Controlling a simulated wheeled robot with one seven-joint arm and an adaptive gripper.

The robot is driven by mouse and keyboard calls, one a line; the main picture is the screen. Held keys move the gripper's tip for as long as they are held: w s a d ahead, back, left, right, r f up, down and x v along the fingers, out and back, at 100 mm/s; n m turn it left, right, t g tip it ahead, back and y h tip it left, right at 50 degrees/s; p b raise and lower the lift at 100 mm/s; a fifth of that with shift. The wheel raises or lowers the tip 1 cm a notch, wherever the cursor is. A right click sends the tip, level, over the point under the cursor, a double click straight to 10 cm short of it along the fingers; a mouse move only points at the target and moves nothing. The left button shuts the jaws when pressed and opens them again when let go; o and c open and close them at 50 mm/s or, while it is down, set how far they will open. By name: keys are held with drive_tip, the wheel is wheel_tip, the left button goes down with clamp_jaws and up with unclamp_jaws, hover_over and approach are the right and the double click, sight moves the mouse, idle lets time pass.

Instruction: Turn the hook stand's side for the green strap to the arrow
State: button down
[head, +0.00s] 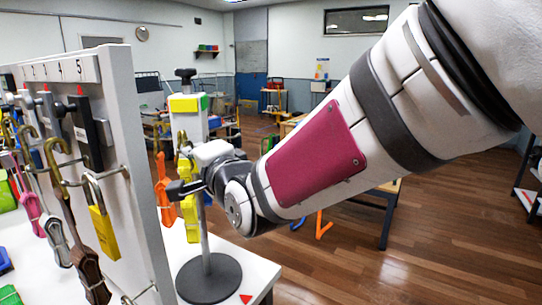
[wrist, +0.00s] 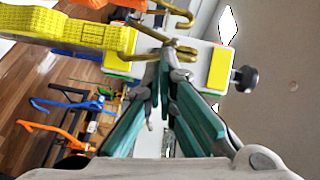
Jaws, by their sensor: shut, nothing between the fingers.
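The hook stand (head: 187,117) has a white block head with a black knob on top, a thin pole and a round dark base. In the head view a yellow label faces me and a green label (head: 204,102) is on its right. A yellow strap (head: 188,205) hangs at its near side and an orange strap (head: 162,185) at its left. A red arrow (head: 246,298) lies on the table by the base. My gripper (head: 180,190) is shut and empty beside the stand. In the wrist view the fingertips (wrist: 166,55) are close to brass hooks; contact is unclear.
A white panel (head: 140,150) with numbered hooks stands close on the left. A yellow padlock (head: 102,225) and several straps hang there. The white table (head: 262,272) ends just right of the base. Blue (wrist: 75,104) and orange straps show beyond in the wrist view.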

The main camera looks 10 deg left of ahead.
drive_tip(key=shift+s+a+b, duration=0.25)
drive_tip(key=shift+a+b, duration=0.1)
drive_tip(key=shift+a, duration=0.25)
drive_tip(key=shift+s+a+b, duration=0.25)
drive_tip(key=shift+a+b, duration=0.05)
drive_tip(key=shift+a, duration=0.25)
